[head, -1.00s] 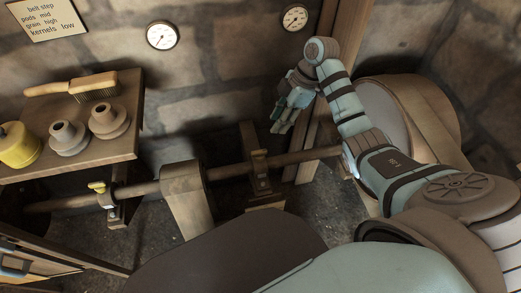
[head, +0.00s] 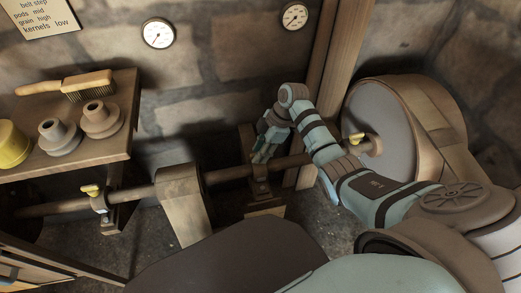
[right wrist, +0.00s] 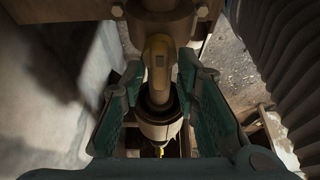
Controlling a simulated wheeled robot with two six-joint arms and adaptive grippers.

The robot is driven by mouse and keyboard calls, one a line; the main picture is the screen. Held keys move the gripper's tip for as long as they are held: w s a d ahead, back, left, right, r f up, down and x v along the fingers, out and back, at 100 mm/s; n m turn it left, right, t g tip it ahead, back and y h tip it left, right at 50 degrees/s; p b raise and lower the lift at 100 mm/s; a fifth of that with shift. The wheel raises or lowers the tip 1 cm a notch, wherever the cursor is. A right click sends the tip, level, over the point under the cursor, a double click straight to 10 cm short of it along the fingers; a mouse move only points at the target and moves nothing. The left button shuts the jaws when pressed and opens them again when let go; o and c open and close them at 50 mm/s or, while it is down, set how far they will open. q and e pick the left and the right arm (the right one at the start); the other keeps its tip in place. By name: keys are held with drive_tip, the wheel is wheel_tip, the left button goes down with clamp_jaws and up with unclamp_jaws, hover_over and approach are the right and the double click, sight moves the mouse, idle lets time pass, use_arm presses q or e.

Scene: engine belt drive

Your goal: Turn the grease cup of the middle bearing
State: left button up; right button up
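The middle bearing (head: 258,187) sits on the shaft (head: 225,172) in the head view. My right gripper (head: 262,152) points down just above it and hides its grease cup there. In the right wrist view, the brass-yellow grease cup (right wrist: 158,62) shows between the two teal fingers of my right gripper (right wrist: 160,92). The fingers are open, one on each side of the cup, with visible gaps. The bolted bearing housing (right wrist: 165,20) is at the top of that view. My left gripper is not in view.
Other yellow grease cups show at the left bearing (head: 92,190) and by the large wheel (head: 359,139). A wooden post (head: 328,75) rises behind my right arm. A shelf (head: 90,160) at left holds a brush, two grey stepped parts and a yellow container.

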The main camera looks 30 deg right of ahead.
drive_tip(key=shift+r, duration=0.1)
clamp_jaws()
